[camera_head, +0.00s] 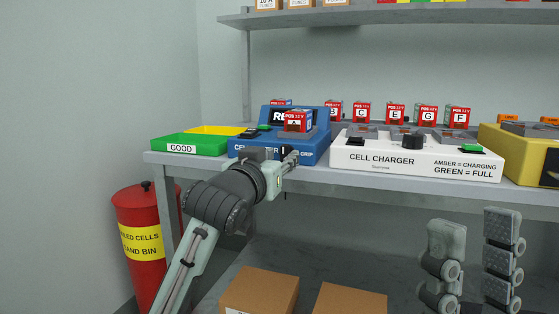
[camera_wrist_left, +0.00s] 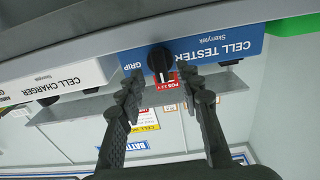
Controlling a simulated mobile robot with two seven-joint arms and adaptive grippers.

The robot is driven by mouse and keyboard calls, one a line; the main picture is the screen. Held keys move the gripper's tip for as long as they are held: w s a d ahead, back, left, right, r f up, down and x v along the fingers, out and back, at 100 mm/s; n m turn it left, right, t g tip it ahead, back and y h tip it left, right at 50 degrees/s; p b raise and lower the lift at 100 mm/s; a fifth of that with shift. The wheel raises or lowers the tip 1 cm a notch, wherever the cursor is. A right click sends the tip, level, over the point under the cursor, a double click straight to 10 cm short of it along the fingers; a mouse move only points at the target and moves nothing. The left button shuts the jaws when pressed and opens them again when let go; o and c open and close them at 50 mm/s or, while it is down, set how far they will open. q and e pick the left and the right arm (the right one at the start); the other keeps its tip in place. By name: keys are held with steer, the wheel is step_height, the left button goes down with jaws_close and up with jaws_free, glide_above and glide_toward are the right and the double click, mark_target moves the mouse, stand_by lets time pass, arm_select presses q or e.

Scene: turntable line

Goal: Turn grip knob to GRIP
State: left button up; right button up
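The blue cell tester (camera_head: 318,146) stands on the bench, with a red cell marked A in its top. Its black grip knob (camera_wrist_left: 160,62) is on the front face, upside down in the left wrist view. The GRIP label (camera_wrist_left: 132,66) is left of the knob there. A pale line on the knob runs roughly up and down in that view. My left gripper (camera_wrist_left: 162,80) is open, one finger on each side of the knob, with gaps showing. In the head view my left gripper (camera_head: 291,158) partly hides the knob. My right gripper (camera_head: 474,235) is open and empty, low in front of the bench.
A white cell charger (camera_head: 415,160) stands right of the tester, with several red cells behind. A green GOOD tray (camera_head: 188,147) is to the left. A red bin (camera_head: 148,215) stands on the floor at left. Cardboard boxes (camera_head: 260,290) lie below the bench.

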arm_select(q)
steer(key=shift+x, duration=1)
steer(key=shift+c, duration=0.4)
jaws_close()
